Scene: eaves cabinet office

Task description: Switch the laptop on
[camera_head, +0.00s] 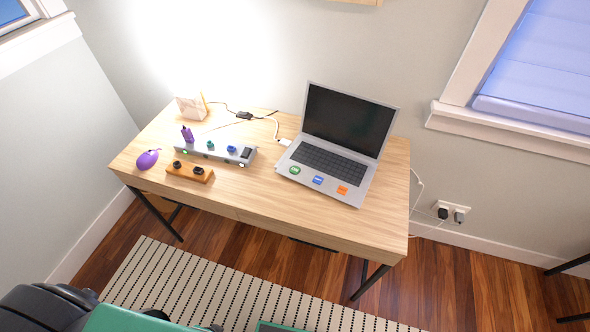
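The laptop (326,170) stands open on the right half of the wooden desk (260,205). Its screen (347,120) is dark. The keyboard faces the front, with green, blue and orange patches along its front edge. A cable with a white plug runs to the laptop's left side. Dark and green parts of my own body show at the bottom left edge. Neither gripper can be made out in this view.
A grey power strip (216,152) with coloured plugs lies left of the laptop. The desk's front right is clear.

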